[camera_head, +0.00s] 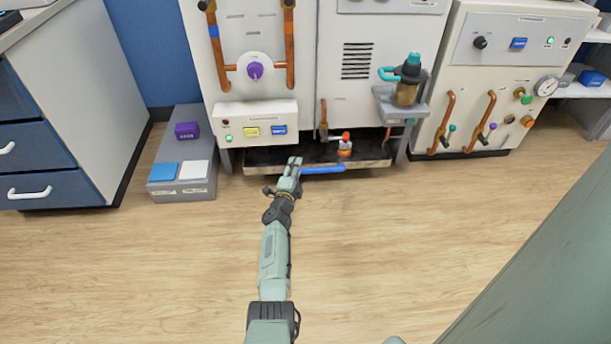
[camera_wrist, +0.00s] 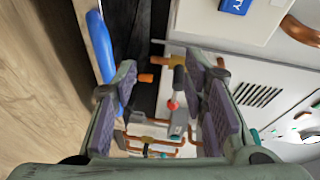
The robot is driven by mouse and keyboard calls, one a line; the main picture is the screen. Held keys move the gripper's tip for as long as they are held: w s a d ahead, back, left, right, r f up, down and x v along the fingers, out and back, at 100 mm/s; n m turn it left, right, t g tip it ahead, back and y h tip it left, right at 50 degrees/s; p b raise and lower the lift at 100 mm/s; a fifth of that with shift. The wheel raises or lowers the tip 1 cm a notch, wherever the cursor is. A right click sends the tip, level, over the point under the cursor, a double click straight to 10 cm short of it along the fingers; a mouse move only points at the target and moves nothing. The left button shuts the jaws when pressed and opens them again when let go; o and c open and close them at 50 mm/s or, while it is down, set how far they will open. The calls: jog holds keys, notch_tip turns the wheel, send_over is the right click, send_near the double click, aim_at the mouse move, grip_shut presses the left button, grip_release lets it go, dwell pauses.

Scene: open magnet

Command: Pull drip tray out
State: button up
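The drip tray (camera_head: 258,170) is a shallow dark tray with a pale front rim, low under the middle cabinet. Its blue bar handle (camera_head: 324,169) runs along the front. In the wrist view the handle (camera_wrist: 101,45) is at the upper left, beyond and beside the left finger. My gripper (camera_head: 293,163) is at the tray's front, close to the handle's left end. In the wrist view my gripper (camera_wrist: 162,72) is open, with nothing held between its padded fingers. The head view does not show clearly whether it touches the handle or rim.
A bottle with an orange-red top (camera_head: 345,145) stands at the tray, with copper pipes nearby. A grey step-like block (camera_head: 185,140) stands left of the cabinet. A blue drawer unit (camera_head: 45,170) is further left. The wooden floor in front is clear.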

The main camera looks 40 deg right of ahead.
jog(key=w+a+r+n+t+y+p, duration=0.1)
jog(key=w+a+r+n+t, duration=0.2)
jog(key=w+a+r, duration=0.4)
notch_tip(320, 180, up, 4)
jog(key=shift+w+a+f, duration=0.2)
jog(key=shift+w+a, duration=0.15)
jog(key=shift+a, duration=0.05)
